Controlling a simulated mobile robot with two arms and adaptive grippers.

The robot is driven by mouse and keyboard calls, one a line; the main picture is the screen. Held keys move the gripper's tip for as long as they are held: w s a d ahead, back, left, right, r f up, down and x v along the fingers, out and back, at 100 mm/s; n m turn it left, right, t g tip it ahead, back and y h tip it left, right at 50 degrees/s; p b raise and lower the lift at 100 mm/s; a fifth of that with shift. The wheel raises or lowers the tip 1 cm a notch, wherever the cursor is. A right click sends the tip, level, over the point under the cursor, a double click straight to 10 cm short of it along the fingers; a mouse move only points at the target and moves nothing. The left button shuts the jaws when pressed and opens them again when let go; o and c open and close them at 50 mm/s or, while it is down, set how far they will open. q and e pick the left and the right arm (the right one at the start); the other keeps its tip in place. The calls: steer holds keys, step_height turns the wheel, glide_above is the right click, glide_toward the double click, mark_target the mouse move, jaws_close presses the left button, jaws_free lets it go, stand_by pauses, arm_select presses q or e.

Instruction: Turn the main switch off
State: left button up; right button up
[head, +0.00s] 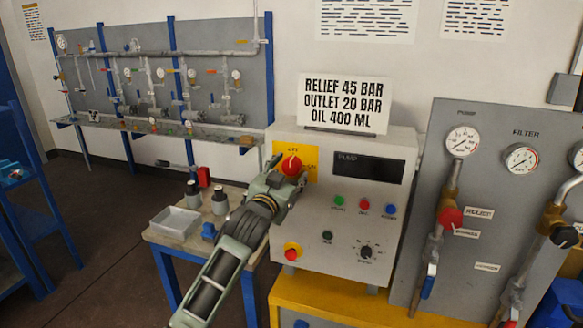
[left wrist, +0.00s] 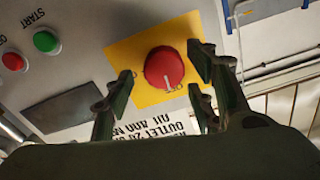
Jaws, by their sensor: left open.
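The main switch (head: 291,165) is a red round knob on a yellow plate, at the upper left of the grey control box (head: 346,220). In the left wrist view the red knob (left wrist: 164,68) has a pale pointer mark near its lower edge. My left gripper (head: 285,178) is in front of the knob and covers part of the yellow plate. In the left wrist view its open fingers (left wrist: 160,80) stand on either side of the knob, with gaps; contact does not show. My right gripper is not in view.
A sign (head: 344,104) stands on top of the box. Green, red and blue buttons and a red stop button (head: 292,252) are on its front. A side table (head: 160,240) with a tray and bottles is at left. A gauge panel (head: 490,200) is at right.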

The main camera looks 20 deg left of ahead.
arm_select(q)
steer(key=shift+w, duration=1.15)
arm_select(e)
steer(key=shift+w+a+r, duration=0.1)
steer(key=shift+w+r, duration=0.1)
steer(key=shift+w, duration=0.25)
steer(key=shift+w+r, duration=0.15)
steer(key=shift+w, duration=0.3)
